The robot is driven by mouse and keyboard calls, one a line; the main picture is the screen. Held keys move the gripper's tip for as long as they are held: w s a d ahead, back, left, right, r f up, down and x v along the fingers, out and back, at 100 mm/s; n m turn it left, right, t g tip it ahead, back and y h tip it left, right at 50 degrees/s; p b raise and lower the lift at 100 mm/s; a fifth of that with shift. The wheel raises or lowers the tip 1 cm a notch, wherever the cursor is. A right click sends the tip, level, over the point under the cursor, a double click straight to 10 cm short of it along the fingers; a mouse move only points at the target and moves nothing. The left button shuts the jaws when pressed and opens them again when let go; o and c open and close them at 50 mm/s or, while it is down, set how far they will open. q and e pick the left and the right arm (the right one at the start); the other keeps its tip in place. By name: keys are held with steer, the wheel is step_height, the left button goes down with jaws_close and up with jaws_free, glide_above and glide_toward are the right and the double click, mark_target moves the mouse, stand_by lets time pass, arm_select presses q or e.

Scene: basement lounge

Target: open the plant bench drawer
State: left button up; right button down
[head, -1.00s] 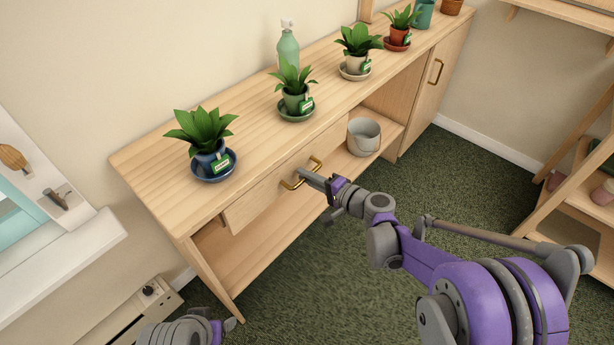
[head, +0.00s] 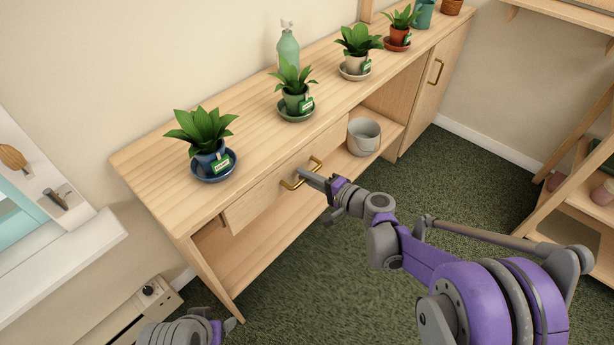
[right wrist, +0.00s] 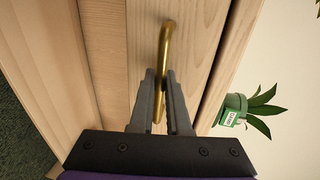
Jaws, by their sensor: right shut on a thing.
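The plant bench (head: 260,130) is a long pale wooden bench against the wall. Its drawer (head: 262,196) is under the top at the left and carries a brass bar handle (head: 289,184). The drawer front looks about level with the bench front; I cannot tell if it stands out slightly. My right gripper (head: 305,175) is shut on the handle. In the right wrist view, the handle (right wrist: 166,45) passes between my two fingers (right wrist: 162,95). Part of my left gripper (head: 228,326) shows low at the left, away from the bench; its jaws are unclear.
Potted plants on saucers, such as the blue pot (head: 211,163), and a green bottle (head: 288,48) stand on the bench top. A grey pot (head: 363,136) sits on the open shelf. A cupboard door (head: 430,85) is at the right. Green carpet (head: 300,285) in front is clear.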

stand_by(0.3)
steer(key=f+v, duration=0.2)
steer(key=v, duration=0.8)
steer(key=f+p+v, duration=0.1)
steer(key=f+v, duration=0.1)
steer(key=v, duration=0.9)
steer(key=shift+s+d+f, duration=0.2)
steer(key=shift+s+d, duration=0.35)
steer(key=c, duration=0.9)
jaws_free()
steer(key=p+v, duration=0.1)
steer(key=v, duration=0.9)
steer(key=shift+s+d+p, duration=0.3)
steer(key=shift+p, duration=0.05)
